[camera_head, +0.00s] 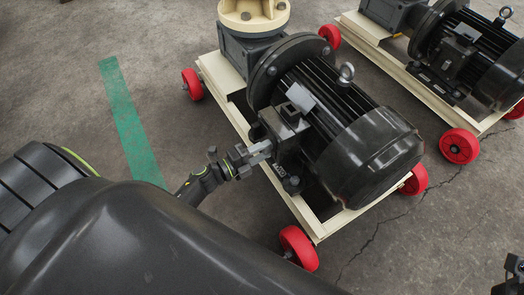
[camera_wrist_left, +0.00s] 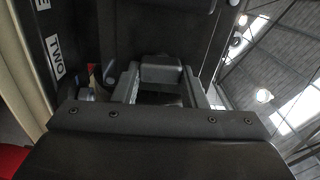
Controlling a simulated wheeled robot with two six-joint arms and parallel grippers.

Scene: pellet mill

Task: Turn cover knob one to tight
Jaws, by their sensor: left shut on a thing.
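The black motor (camera_head: 335,130) on its cream wheeled frame carries a dark terminal box (camera_head: 286,122) on its side. My left gripper (camera_head: 262,150) reaches the lower left side of this box. In the left wrist view, my left gripper (camera_wrist_left: 161,90) has its two fingers on either side of a grey block-like knob (camera_wrist_left: 161,70) and is shut on it. A label reading TWO (camera_wrist_left: 55,57) and part of another label ending in E (camera_wrist_left: 42,4) show left of it. The knob's turn position cannot be told. A dark part, probably my right gripper (camera_head: 511,276), is cut off at the lower right.
Red wheels (camera_head: 299,247) stand under the frame (camera_head: 325,226). A second motor on a similar frame (camera_head: 425,78) stands at the upper right. A green floor stripe (camera_head: 127,115) runs at the left. The concrete floor between the two frames is clear.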

